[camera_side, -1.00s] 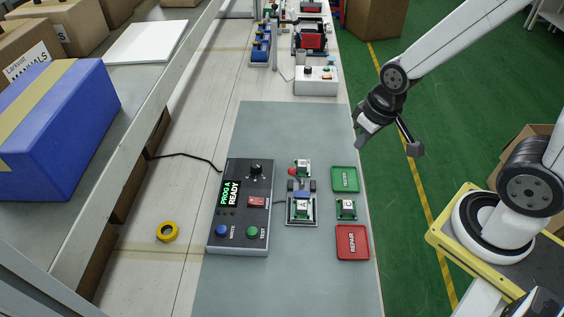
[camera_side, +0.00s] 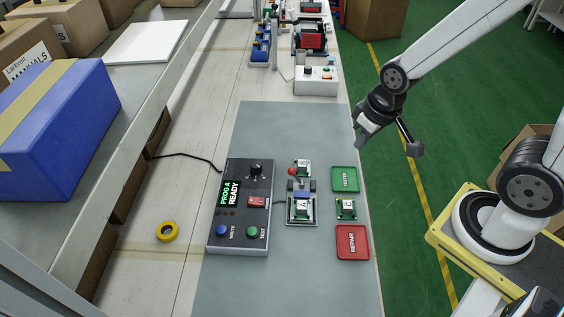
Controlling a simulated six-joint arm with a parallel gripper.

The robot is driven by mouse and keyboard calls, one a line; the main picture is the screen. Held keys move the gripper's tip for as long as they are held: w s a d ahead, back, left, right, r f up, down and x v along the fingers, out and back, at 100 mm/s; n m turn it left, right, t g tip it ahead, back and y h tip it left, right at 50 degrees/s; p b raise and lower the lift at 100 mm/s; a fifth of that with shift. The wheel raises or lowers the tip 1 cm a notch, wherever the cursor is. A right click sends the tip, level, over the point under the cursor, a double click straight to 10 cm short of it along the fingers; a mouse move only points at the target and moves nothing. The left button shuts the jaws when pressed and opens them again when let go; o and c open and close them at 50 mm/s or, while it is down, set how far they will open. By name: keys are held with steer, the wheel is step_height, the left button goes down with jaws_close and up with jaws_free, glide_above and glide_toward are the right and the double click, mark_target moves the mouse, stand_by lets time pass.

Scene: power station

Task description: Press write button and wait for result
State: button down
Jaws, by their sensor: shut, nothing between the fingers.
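The dark control box (camera_side: 241,215) stands on the grey mat. Its screen (camera_side: 230,193) reads "PROG A READY" in green. The blue write button (camera_side: 222,231) is at its front left and the green test button (camera_side: 252,232) is to the right of it. A black knob (camera_side: 256,169) and a small red part sit higher on the box. A green board marked A (camera_side: 302,206) sits in the fixture (camera_side: 290,219) right of the box, with a red-knobbed lever (camera_side: 293,171) behind it. My gripper (camera_side: 360,142) is shut and empty, raised at the mat's right edge, away from the box.
A green tray (camera_side: 345,179) and a red "REPAIR" tray (camera_side: 352,243) lie at the mat's right side, with another green board (camera_side: 346,208) between them. Yellow tape (camera_side: 168,232) lies left of the box. The mat behind the box is clear.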

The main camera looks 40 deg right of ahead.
steer(key=shift+w+a, duration=0.1)
steer(key=m+t+y, duration=0.4)
steer(key=m+t, duration=0.2)
steer(key=m, duration=1.6)
glide_above(225, 230)
step_height(225, 230, down, 10)
steer(key=shift+r, duration=0.1)
steer(key=shift+f, duration=4.35)
